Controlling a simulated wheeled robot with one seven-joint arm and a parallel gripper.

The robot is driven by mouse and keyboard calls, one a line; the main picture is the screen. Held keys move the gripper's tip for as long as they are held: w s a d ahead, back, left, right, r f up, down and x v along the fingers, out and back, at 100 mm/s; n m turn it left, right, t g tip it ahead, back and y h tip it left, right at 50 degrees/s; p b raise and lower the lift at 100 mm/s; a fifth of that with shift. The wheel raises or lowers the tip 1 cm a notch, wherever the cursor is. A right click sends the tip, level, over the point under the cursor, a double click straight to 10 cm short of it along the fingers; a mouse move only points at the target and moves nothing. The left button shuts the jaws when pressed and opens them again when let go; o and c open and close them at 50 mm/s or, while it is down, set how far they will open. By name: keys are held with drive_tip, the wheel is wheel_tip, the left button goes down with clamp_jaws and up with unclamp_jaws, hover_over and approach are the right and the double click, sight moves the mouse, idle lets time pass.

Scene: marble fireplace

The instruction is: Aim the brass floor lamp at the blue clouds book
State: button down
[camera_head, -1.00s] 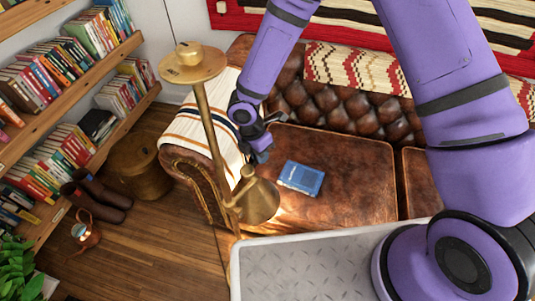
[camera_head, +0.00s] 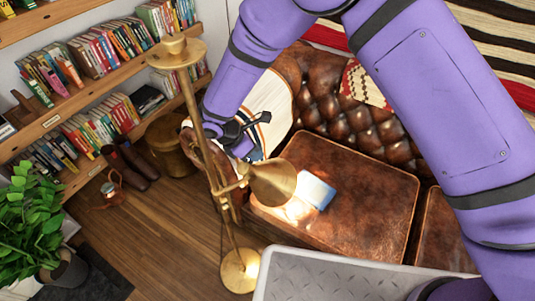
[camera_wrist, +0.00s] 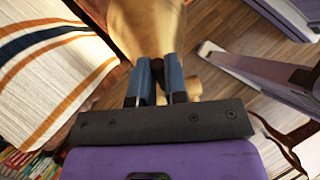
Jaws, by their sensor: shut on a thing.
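The brass floor lamp (camera_head: 198,125) stands in front of the sofa, its round base (camera_head: 240,270) on the wood floor. Its cone shade (camera_head: 272,182) points right, towards the seat. The blue book (camera_head: 318,190) lies flat on the brown leather cushion. A bright patch of light lies on the cushion beside the book and reaches its face, which looks pale. My gripper (camera_head: 240,145) is just behind the shade, partly hidden by the lamp. In the wrist view, my gripper (camera_wrist: 160,82) has its blue fingers close together on a small dark part of the lamp at the brass shade (camera_wrist: 145,25).
A bookshelf (camera_head: 95,85) stands at the left, with a brass drum (camera_head: 170,150), boots and a copper jug (camera_head: 112,188) below. A green plant (camera_head: 35,215) is at lower left. A striped throw (camera_head: 272,105) covers the sofa arm. Wood floor is clear left of the lamp.

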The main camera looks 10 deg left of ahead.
drive_tip(key=shift+s+a+r+t+h, duration=0.15)
drive_tip(key=shift+t+h, duration=0.15)
idle(0.5)
drive_tip(key=c, duration=1.1)
unclamp_jaws()
drive_tip(key=shift+c, duration=0.2)
